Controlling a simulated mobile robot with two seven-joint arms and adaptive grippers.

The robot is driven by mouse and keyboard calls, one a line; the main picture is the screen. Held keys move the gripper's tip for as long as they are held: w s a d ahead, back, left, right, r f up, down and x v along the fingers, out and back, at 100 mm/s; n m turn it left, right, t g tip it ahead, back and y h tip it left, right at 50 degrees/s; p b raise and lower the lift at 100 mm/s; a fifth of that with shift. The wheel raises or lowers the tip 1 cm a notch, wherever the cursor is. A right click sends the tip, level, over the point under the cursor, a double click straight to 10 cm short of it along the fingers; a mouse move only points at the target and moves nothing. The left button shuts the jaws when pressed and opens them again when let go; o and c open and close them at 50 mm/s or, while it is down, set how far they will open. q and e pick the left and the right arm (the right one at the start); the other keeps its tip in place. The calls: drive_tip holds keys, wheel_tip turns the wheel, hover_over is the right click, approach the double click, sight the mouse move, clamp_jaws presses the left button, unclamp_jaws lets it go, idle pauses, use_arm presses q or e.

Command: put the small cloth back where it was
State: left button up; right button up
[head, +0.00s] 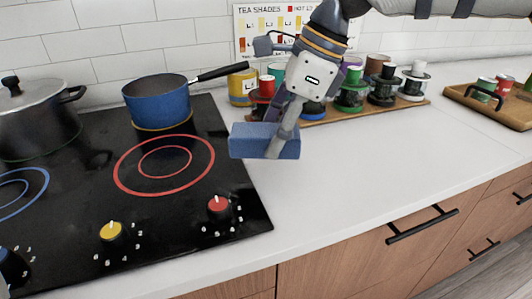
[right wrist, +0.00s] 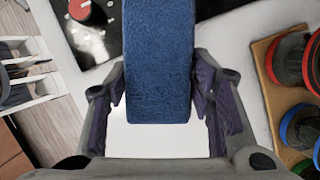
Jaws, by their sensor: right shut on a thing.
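The small cloth (head: 252,141) is a blue, folded, block-like piece of fabric. My right gripper (head: 277,143) is shut on it and holds it above the white counter, just right of the black cooktop's edge. In the right wrist view the cloth (right wrist: 158,65) lies between the two fingers (right wrist: 158,95) and reaches to the top of the picture. It appears to be clear of the counter, though the exact height is hard to tell. My left gripper is not in view.
The black cooktop (head: 85,215) carries a blue saucepan (head: 157,103) and a lidded pot (head: 35,118). Several coloured canisters stand on a wooden board (head: 400,106) behind the gripper. The front counter (head: 360,170) is clear.

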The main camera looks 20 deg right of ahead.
drive_tip(key=x, duration=0.5)
drive_tip(key=shift+w+d+f, duration=0.15)
drive_tip(key=shift+w+d, duration=0.2)
drive_tip(key=shift+d, duration=0.05)
drive_tip(key=shift+f, duration=0.1)
drive_tip(key=shift+f, duration=0.1)
drive_tip(key=shift+f, duration=0.15)
drive_tip(key=o, duration=1.2)
